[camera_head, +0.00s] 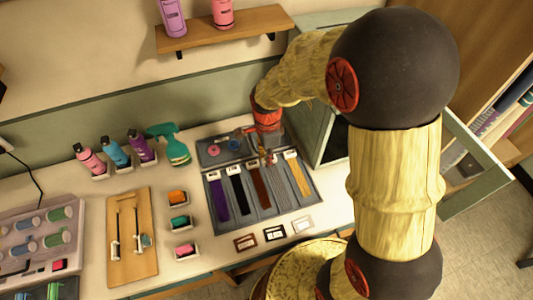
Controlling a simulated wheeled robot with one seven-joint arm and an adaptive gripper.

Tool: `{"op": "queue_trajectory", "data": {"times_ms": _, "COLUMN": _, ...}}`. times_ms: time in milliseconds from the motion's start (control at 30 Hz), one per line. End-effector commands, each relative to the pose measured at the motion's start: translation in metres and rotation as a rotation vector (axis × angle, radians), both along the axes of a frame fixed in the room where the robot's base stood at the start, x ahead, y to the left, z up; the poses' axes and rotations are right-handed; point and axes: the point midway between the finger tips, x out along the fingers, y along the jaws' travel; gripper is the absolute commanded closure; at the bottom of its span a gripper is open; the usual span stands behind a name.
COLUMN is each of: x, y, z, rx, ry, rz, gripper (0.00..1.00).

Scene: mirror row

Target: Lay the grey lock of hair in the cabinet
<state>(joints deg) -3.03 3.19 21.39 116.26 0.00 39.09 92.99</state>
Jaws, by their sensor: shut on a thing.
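The grey lock of hair (284,191) lies in the slotted grey tray (309,208), between a brown lock and a golden one. My gripper (270,160) is at the lock's upper end and is shut on it; the fingertips are small and the exact grip is hard to see. The lock still appears to lie along its slot. The grey-green cabinet (309,121) stands right of the tray, with its door (490,188) swung open to the right. My arm hides much of the cabinet and its inside.
Purple (219,200), black (238,193), brown (259,187) and golden (295,177) locks lie close beside the grey one. A green spray bottle (176,150) and several bottles stand left. A wall shelf (230,29) hangs above. Small framed cards (274,233) lie in front of the tray.

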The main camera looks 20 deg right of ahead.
Motion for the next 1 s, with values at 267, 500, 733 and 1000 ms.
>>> {"op": "queue_trajectory", "data": {"times_ms": 267, "x": -0.049, "y": 0.014, "z": 0.022, "rx": 0.0, "ry": -0.001, "rz": 0.001, "gripper": 1.0}}
{"op": "queue_trajectory", "data": {"times_ms": 500, "x": -0.075, "y": 0.021, "z": 0.033, "rx": 0.0, "ry": 0.001, "rz": 0.001, "gripper": 1.0}}
{"op": "queue_trajectory", "data": {"times_ms": 733, "x": -0.084, "y": 0.023, "z": 0.037, "rx": 0.0, "ry": 0.001, "rz": 0.0, "gripper": 1.0}}
{"op": "queue_trajectory", "data": {"times_ms": 1000, "x": -0.085, "y": 0.023, "z": 0.038, "rx": 0.0, "ry": 0.001, "rz": 0.104, "gripper": 1.0}}
